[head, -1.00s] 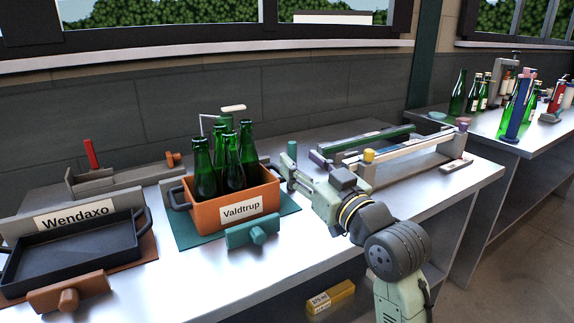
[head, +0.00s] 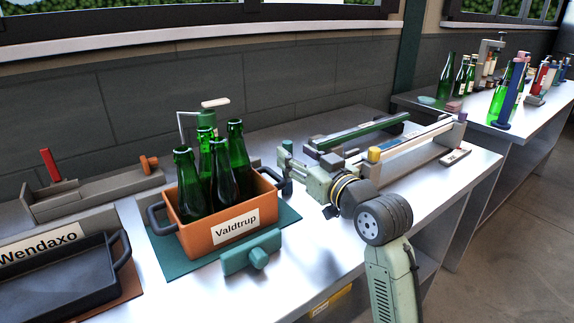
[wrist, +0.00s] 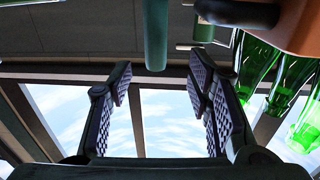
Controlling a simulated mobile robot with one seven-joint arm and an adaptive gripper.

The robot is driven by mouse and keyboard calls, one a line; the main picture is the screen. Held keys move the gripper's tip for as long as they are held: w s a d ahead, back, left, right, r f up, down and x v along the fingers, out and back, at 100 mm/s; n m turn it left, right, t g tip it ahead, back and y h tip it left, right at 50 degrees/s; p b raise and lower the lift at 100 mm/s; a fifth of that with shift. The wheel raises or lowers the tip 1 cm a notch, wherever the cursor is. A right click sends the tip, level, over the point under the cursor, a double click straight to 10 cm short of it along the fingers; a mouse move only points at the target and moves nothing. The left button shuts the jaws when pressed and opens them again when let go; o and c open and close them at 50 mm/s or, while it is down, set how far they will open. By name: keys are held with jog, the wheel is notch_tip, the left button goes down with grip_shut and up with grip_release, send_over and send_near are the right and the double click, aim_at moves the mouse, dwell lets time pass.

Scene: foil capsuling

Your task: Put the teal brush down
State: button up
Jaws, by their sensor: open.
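A teal upright cylinder (head: 287,145), which looks like the brush's handle, stands just behind my gripper (head: 284,170) in the head view. In the wrist view the teal cylinder (wrist: 156,35) shows at the top, between the lines of the two finger pads with a gap on each side. My gripper (wrist: 162,88) is open, with nothing seen clamped between its pads. The brush's lower part is hidden behind my gripper in the head view and cut off in the wrist view.
An orange Valdtrup crate (head: 204,238) with several green bottles stands close left of my gripper, on a teal mat (head: 160,256). A teal block with a knob (head: 251,252) sits before it. A long rail fixture (head: 415,148) lies to the right. Bare metal table (head: 312,238) shows in front.

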aim_at(289, 146)
jog(key=x, duration=0.1)
jog(key=p+x, duration=0.1)
jog(key=x, duration=0.1)
jog(key=p+x, duration=0.1)
jog(key=shift+w+r, duration=0.25)
jog(key=shift+w, duration=0.1)
jog(key=shift+w+a+f, duration=0.1)
jog(key=shift+w+a, duration=0.05)
jog(key=shift+w, duration=0.15)
grip_shut()
